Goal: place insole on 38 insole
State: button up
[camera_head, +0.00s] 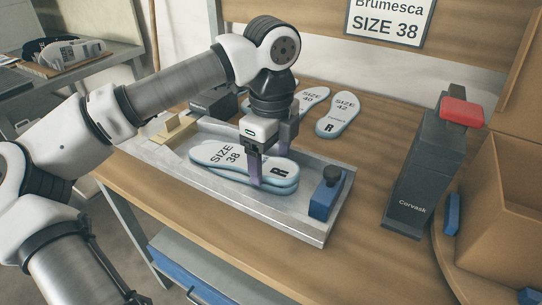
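A stack of pale blue insoles (222,156) lies in a shallow metal tray (290,223) on the wooden bench. The top insole reads "SIZE 38" at its left part and "R" at its right end. Lower insoles show as edges beneath it. My gripper (268,170) reaches down over the right half of the stack. Its near finger stands along the front side of the stack; the far finger's tip is hidden behind the gripper and insoles. I cannot tell whether the fingers press on the insoles.
A blue clamp with a black knob (325,193) sits at the tray's right end. More insoles (338,113) marked 40 and 42 lie behind. A dark Corvask device (426,170) with a red top stands right, beside a cardboard box (495,170). A "SIZE 38" sign (388,22) hangs behind.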

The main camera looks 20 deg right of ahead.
jog(key=shift+o, duration=0.3)
jog(key=shift+r, duration=0.1)
jog(key=shift+r+p, duration=0.25)
jog(key=shift+p, duration=0.05)
notch_tip(320, 180, up, 13)
jog(key=shift+f+p, duration=0.2)
jog(key=shift+p, duration=0.25)
